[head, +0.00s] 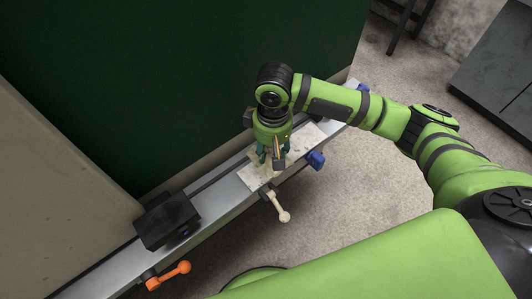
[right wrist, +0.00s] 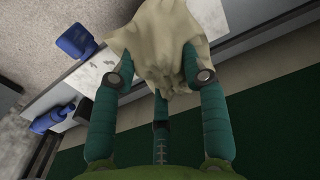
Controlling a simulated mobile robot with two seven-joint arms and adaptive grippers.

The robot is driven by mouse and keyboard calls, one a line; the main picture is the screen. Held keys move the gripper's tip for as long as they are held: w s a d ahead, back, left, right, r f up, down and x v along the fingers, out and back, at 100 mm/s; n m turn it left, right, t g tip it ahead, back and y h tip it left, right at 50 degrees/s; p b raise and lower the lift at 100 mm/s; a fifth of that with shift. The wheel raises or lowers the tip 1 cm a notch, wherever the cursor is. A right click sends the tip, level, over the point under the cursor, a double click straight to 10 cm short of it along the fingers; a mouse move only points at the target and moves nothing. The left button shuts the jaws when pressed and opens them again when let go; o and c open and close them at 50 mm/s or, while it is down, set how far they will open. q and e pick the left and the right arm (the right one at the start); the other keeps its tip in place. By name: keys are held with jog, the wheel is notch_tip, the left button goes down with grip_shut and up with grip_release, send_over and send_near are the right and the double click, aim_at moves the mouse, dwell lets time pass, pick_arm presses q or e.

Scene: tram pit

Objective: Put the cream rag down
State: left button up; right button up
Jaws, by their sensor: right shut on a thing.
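The cream rag (right wrist: 158,42) is crumpled and hangs in the teal fingers of my right gripper (right wrist: 157,75), as the right wrist view shows. In the head view my right gripper (head: 273,157) points down over a pale, blotched sheet (head: 305,138) on a long metal rail. The rag is partly hidden by the fingers there and hard to tell from the sheet. I cannot tell whether the rag touches the sheet. My left gripper is not in view.
The metal rail (head: 216,205) runs along a dark green wall (head: 180,80). A black block (head: 167,220) sits on its left part. An orange handle (head: 169,275), a cream handle (head: 279,206) and a blue clamp (head: 316,160) stick out at the front edge.

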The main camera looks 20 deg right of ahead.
aim_at(266, 157)
jog(key=shift+w+a+f, duration=0.3)
jog(key=shift+w, duration=0.25)
jog(key=shift+w+a+f, duration=0.15)
jog(key=shift+w+f, duration=0.05)
jog(key=shift+f, duration=0.25)
notch_tip(266, 157, down, 3)
jog(key=shift+f+p, duration=0.1)
jog(key=shift+p, duration=0.45)
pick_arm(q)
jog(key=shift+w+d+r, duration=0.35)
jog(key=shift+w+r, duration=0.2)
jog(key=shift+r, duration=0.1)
pick_arm(e)
jog(key=shift+f, duration=0.2)
jog(key=shift+f, duration=0.15)
jog(key=o, duration=1)
pick_arm(q)
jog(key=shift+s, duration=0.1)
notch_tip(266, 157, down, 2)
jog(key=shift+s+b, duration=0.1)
jog(key=shift+b, duration=0.95)
pick_arm(e)
notch_tip(266, 157, up, 12)
jog(key=shift+r, duration=0.2)
